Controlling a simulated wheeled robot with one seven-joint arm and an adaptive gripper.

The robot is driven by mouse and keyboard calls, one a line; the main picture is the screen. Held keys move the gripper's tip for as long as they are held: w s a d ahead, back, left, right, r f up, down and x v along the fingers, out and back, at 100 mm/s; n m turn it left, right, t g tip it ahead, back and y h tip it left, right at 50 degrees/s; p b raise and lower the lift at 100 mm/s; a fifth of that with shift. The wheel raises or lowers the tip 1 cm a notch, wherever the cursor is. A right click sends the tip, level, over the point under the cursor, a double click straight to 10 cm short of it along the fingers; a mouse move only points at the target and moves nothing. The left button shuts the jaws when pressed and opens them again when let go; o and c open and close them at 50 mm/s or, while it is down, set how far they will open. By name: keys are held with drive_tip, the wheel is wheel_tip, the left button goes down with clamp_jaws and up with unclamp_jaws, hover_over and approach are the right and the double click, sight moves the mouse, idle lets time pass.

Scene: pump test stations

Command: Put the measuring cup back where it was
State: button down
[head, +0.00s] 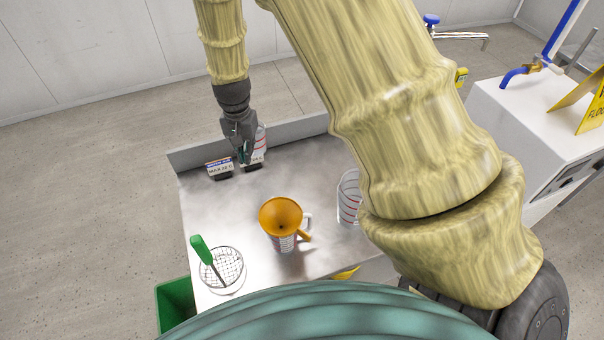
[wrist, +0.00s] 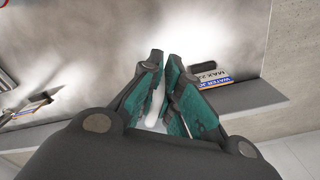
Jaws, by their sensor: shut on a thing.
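A clear measuring cup with red marks (head: 262,138) is at the back of the steel table, mostly hidden behind my gripper (head: 245,158). My gripper points down and is shut on the cup; in the wrist view a pale strip of it (wrist: 155,108) shows between the fingers of my gripper (wrist: 165,75). I cannot tell whether the cup touches the table. A second, smaller cup with a white handle (head: 283,243) stands at the table's middle front with an orange funnel (head: 281,215) in it. A larger clear jug with red lines (head: 348,199) stands to the right, partly hidden by my arm.
A small label stand (head: 219,168) reads MAX 22 C; another label (head: 256,160) is beside my gripper. A low rim (head: 200,152) runs along the table's back. The table's left middle is clear.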

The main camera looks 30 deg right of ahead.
drive_tip(key=s+d+f+m+b, duration=0.25)
drive_tip(key=d+m, duration=0.75)
drive_tip(key=m, duration=1.1)
drive_tip(key=shift+w+d+f+p, duration=0.1)
drive_tip(key=shift+w+f+p, duration=0.2)
drive_tip(key=shift+f, duration=1.25)
drive_tip(key=shift+w+f+p, duration=0.1)
drive_tip(key=shift+f+p, duration=0.35)
drive_tip(key=shift+f, duration=1.1)
drive_tip(key=shift+w+d+f+p, duration=0.15)
drive_tip(key=shift+f+p, duration=0.2)
drive_tip(key=shift+f, duration=1.2)
drive_tip(key=shift+a, duration=0.1)
drive_tip(key=c, duration=1.6)
unclamp_jaws()
wheel_tip(320, 180, up, 12)
drive_tip(key=b, duration=0.2)
drive_tip(key=shift+a+b, duration=0.15)
drive_tip(key=shift+b, duration=0.25)
